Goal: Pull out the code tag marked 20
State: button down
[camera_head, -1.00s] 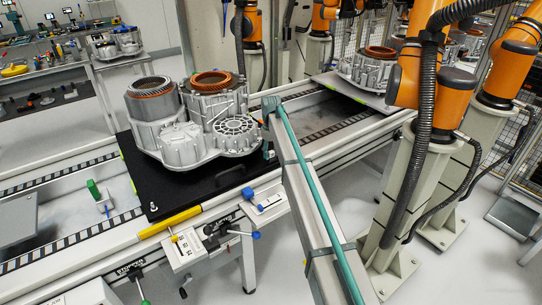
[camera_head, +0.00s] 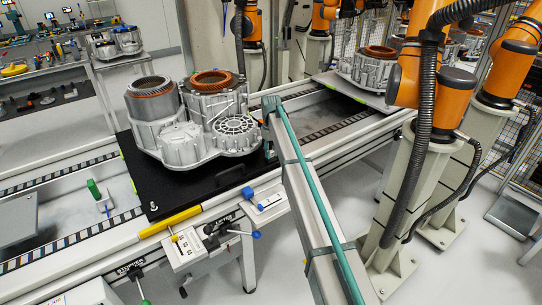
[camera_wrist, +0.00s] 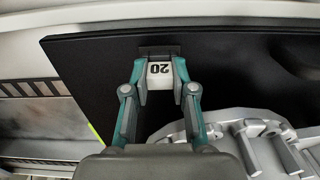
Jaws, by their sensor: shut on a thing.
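The code tag (camera_wrist: 160,72) is a small white block marked 20, upside down in the wrist view. My gripper (camera_wrist: 160,78) has its two teal fingers on either side of the tag and is shut on it. The tag's upper end meets a dark holder (camera_wrist: 159,50) at the edge of the black plate (camera_wrist: 100,60). I cannot tell how much of the tag is inside the holder. In the head view my arm reaches the right side of the plate (camera_head: 160,205), and the tag and fingertips cannot be made out there.
The grey stator housing (camera_head: 190,140) with two copper-wound openings stands on the plate, close to my arm; its edge shows in the wrist view (camera_wrist: 255,130). The conveyor rail (camera_head: 330,130) runs past. Orange robot arms (camera_head: 425,80) stand at right.

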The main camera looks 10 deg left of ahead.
jog(key=shift+r, duration=0.45)
dwell(0.5)
jog(key=shift+r+p, duration=0.6)
jog(key=shift+r, duration=0.15)
jog(key=shift+r+p, duration=1.5)
jog(key=shift+r, duration=1.65)
